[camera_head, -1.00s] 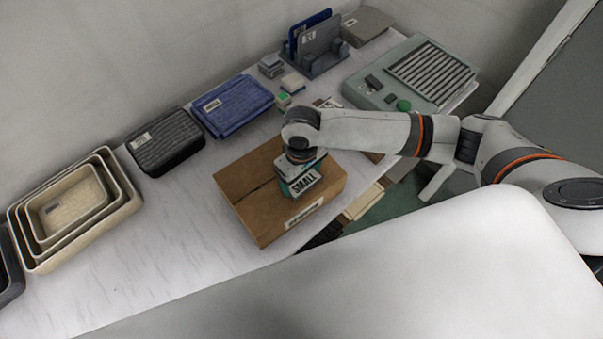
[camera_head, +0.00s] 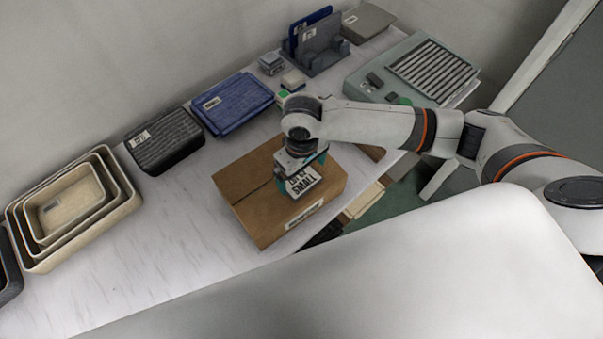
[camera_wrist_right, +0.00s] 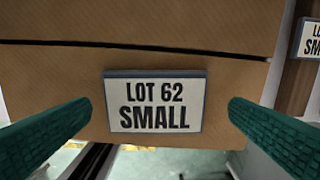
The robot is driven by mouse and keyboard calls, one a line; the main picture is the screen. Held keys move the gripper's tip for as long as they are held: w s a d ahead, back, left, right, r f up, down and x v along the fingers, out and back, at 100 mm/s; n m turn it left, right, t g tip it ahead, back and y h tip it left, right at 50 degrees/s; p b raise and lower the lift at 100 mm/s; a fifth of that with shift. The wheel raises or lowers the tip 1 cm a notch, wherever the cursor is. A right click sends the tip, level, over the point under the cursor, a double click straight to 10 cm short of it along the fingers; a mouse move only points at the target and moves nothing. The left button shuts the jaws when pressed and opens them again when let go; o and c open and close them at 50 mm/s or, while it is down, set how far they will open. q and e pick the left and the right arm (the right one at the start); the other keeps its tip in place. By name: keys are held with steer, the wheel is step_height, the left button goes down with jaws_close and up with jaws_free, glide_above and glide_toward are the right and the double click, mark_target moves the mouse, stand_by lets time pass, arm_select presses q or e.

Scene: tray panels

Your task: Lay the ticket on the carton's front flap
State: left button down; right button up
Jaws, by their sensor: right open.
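The ticket (camera_wrist_right: 155,103), a white plate with a dark edge reading "LOT 62 SMALL", appears to lie flat on the front flap (camera_wrist_right: 240,78) of the brown carton (camera_head: 245,182), below the dark seam. The ticket also shows in the head view (camera_head: 303,183). My right gripper (camera_head: 303,167) is over the carton. In the right wrist view its green fingers (camera_wrist_right: 160,108) are spread, one on each side of the ticket, with gaps between. Whether the fingertips touch the flap I cannot tell. My left gripper is not in view.
A second ticket on brown board (camera_wrist_right: 311,38) shows at the wrist view's right edge. Nested beige trays (camera_head: 135,205), a black lidded box (camera_head: 165,143) and a blue tray (camera_head: 235,103) stand along the wall. A grey-green machine (camera_head: 360,80) stands behind. The table's left front is clear.

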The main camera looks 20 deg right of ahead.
mark_target(302, 179)
step_height(302, 179, up, 10)
steer(key=shift+r+b, duration=0.15)
steer(key=shift+b, duration=0.2)
stand_by(0.4)
